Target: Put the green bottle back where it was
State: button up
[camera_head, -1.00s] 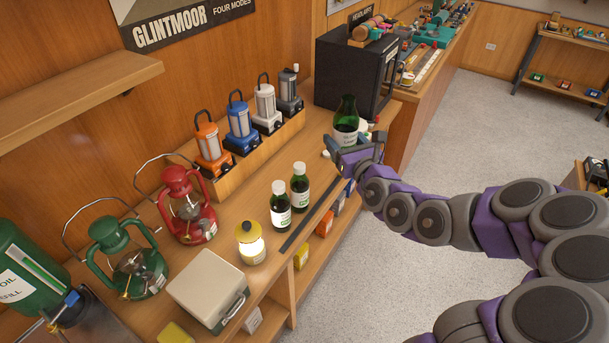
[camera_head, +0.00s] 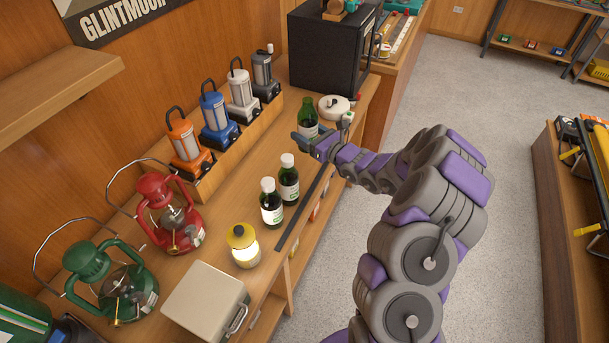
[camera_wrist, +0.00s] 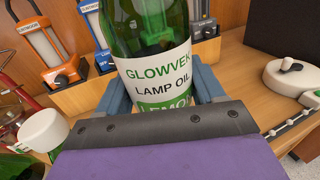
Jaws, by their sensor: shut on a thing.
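The green bottle (camera_head: 307,117) has a green top and a white label, which reads GLOWVEK LAMP OIL in the wrist view (camera_wrist: 152,68). My gripper (camera_head: 308,140) is shut around its lower part, with a blue-grey finger on each side in the wrist view. The bottle is upright over the wooden counter (camera_head: 235,192); I cannot tell whether its base touches. Two similar dark green bottles with white caps, a nearer one (camera_head: 271,205) and a farther one (camera_head: 289,180), stand to the left and nearer the camera.
A lantern rack (camera_head: 235,135) runs behind the bottles. A round white lidded thing (camera_head: 334,107) stands just right of the held bottle, before a black box (camera_head: 325,55).

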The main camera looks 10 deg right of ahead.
jog(key=shift+a+f+n+g+y, duration=0.25)
jog(key=shift+a+f, duration=0.1)
jog(key=shift+f, duration=0.3)
jog(key=shift+a+f+n+g+y, duration=0.15)
jog(key=shift+a+f+n+y, duration=0.15)
jog(key=shift+f, duration=0.3)
notch_tip(320, 180, down, 7)
jog(key=shift+r+b, duration=0.1)
jog(key=shift+b, duration=0.4)
jog(key=shift+d+f, duration=0.1)
jog(key=shift+f, duration=1.6)
jog(key=shift+b, duration=0.3)
jog(key=shift+f, duration=0.15)
jog(key=o, duration=1.2)
